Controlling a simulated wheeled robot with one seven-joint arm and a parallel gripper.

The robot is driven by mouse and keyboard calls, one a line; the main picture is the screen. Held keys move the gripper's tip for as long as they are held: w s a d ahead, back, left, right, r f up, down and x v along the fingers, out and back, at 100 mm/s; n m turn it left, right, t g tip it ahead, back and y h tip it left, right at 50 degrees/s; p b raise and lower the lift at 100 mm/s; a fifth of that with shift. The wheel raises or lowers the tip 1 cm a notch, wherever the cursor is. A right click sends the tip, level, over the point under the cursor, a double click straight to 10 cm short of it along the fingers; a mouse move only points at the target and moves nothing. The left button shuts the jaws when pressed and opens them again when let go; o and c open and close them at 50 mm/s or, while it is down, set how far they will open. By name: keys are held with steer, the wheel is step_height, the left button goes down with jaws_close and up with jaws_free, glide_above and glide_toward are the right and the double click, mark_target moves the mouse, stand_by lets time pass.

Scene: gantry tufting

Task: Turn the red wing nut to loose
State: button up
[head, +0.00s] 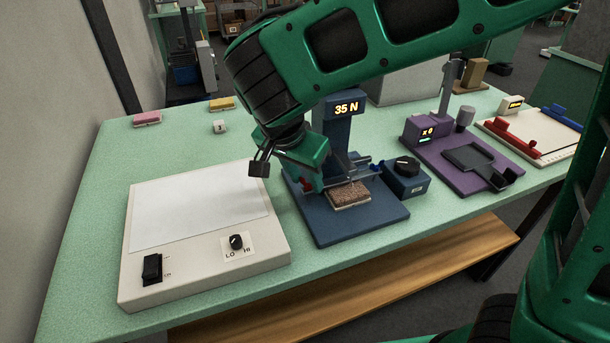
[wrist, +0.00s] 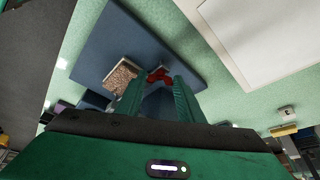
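The red wing nut (wrist: 160,75) shows in the wrist view between the tips of my gripper (wrist: 159,84). The two green fingers stand apart on either side of it, and I cannot tell whether either touches it. In the head view only a bit of the red wing nut (head: 305,184) shows beside my gripper (head: 316,186), which hides the rest. It is on the left side of the blue test stand (head: 342,124), whose display reads 35 N. A brown tufted sample (head: 350,194) lies on the stand's base, right of the nut.
A cream light box (head: 190,275) with a rocker switch and a LO/HI knob stands left of the blue stand. A blue box with a black knob (head: 406,167) and a purple device (head: 480,185) stand to the right. Small pink (head: 147,118) and yellow blocks lie at the back left.

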steer(key=shift+n, duration=0.3)
steer(key=n, duration=0.1)
steer(key=n+y, duration=0.1)
steer(key=n+t, duration=0.1)
steer(key=n, duration=0.1)
steer(key=shift+d+y, duration=0.25)
steer(key=shift+y, duration=0.15)
steer(key=n, duration=0.1)
steer(key=n+y, duration=0.1)
steer(key=n, duration=0.3)
steer(key=shift+d+y, duration=0.25)
steer(key=shift+y, duration=0.15)
steer(key=o, duration=1.1)
steer(key=shift+c, duration=0.2)
steer(key=shift+s+r, duration=0.1)
steer(key=v, duration=1)
steer(key=shift+r, duration=0.25)
